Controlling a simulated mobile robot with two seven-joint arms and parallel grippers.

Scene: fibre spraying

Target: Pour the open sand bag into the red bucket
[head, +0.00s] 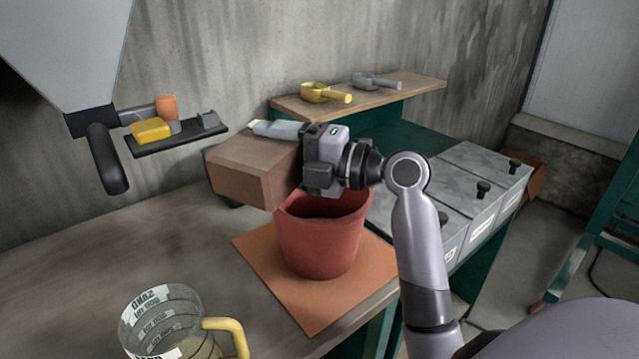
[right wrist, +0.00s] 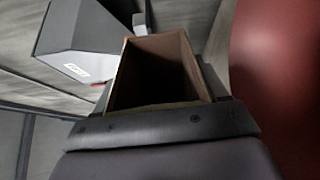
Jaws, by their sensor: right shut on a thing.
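The sand bag (head: 238,182) is a brown, box-shaped bag, held on its side up and to the left of the bucket's rim in the head view. My right gripper (head: 312,158) is shut on its right end. In the right wrist view the bag's open mouth (right wrist: 122,80) shows, with a dark inside; I cannot see sand in it. The red bucket (head: 322,243) stands upright below the gripper, its mouth partly hidden by the gripper and bag. Its red side also shows in the right wrist view (right wrist: 280,70). My left gripper is not in view.
The bucket stands on an orange mat (head: 305,305) on the table. A clear measuring jug (head: 160,318) with a yellow handle is at the front left. A grey hopper (head: 65,45) hangs upper left, beside a small black shelf (head: 180,143). Lidded grey bins (head: 475,205) stand right.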

